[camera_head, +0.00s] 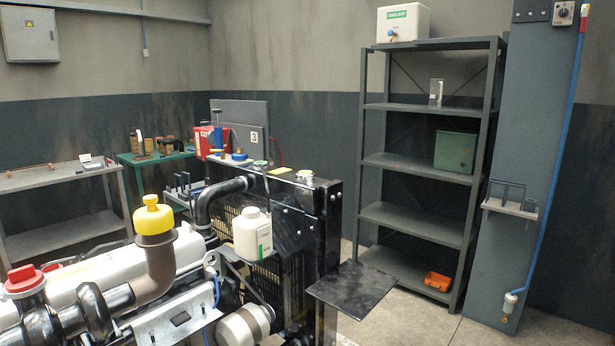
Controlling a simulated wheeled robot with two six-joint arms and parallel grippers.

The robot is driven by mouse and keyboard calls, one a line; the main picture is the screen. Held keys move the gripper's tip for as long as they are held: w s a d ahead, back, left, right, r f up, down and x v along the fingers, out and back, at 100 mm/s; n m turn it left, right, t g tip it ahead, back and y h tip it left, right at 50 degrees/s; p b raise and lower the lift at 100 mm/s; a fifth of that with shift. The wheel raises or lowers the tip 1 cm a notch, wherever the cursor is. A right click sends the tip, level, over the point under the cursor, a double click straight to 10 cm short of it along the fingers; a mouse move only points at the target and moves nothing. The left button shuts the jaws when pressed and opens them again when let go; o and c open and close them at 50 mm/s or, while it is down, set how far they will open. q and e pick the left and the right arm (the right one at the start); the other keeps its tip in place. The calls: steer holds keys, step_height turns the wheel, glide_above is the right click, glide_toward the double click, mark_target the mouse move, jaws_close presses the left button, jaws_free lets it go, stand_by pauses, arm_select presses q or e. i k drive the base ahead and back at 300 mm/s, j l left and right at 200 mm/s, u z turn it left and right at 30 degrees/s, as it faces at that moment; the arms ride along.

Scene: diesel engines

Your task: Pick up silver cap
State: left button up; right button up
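A small round silvery cap (305,175) sits on the top of the black radiator frame (312,200), near its right end. It is small in the picture, and I cannot tell whether it is seated on a neck. The radiator stands at the far end of the engine (115,265). Neither of my grippers shows in the head view, so I cannot see either one near the cap.
A white bottle (252,234) stands in front of the radiator, left of the cap. A yellow cap (153,215) tops a brown pipe and a red cap (25,280) is at lower left. A black plate (352,287) juts right. Grey shelves (415,159) stand behind.

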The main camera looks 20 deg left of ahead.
mark_target(302, 175)
steer(key=i+l+u, duration=0.1)
steer(key=u, duration=0.35)
steer(key=i+l+u, duration=0.25)
steer(key=u, duration=0.25)
